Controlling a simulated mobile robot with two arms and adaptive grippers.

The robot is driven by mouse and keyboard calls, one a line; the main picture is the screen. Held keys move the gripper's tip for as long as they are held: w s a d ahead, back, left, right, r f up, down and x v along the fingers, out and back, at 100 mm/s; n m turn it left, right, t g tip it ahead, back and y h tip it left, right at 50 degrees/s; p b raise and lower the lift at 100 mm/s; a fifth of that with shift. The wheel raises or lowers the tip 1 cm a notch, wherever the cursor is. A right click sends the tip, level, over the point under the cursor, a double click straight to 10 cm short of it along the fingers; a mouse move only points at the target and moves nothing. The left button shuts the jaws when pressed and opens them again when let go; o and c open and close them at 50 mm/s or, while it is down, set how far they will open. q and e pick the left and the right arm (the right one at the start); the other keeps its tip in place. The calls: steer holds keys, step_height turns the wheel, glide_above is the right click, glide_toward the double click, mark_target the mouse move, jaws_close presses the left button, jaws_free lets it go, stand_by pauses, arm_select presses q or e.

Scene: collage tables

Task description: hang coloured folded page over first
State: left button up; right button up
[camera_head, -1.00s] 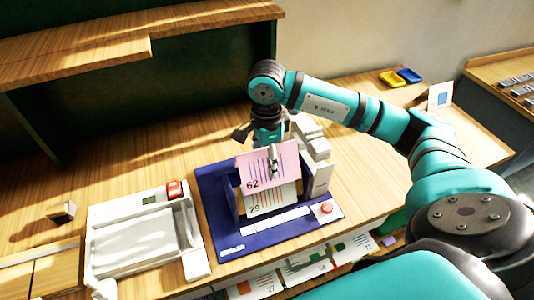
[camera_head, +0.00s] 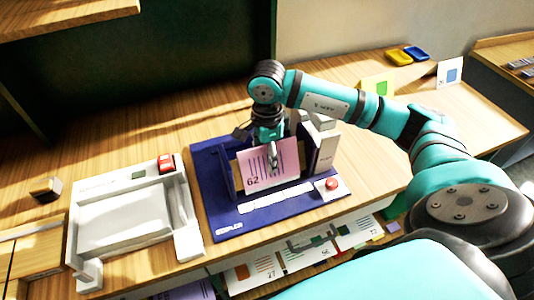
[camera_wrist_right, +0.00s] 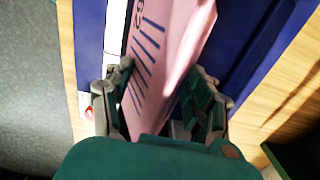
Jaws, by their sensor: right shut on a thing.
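A pink folded page (camera_head: 262,172) printed "62" with dark lines hangs over the middle of the blue stapler base (camera_head: 218,190). My right gripper (camera_head: 272,155) is shut on its upper part from above. In the right wrist view the pink page (camera_wrist_right: 165,50) runs between the two fingers of the gripper (camera_wrist_right: 160,95). The page's lower edge is close to the base's front strip; I cannot tell what it touches. The white page "79" is hidden behind the pink one. My left gripper is not in view.
A white device with a red button (camera_head: 166,163) stands left of the base. A red button (camera_head: 332,184) sits at the base's right front. Several printed pages (camera_head: 305,254) lie on a shelf below.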

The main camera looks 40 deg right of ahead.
steer(key=shift+f, duration=0.4)
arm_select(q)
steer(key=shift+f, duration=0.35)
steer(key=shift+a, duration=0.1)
arm_select(e)
steer(key=o, duration=0.8)
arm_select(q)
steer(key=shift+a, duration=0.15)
arm_select(e)
steer(key=shift+o, duration=0.2)
steer(key=shift+r, duration=0.15)
step_height(320, 180, up, 12)
steer(key=shift+f, duration=0.1)
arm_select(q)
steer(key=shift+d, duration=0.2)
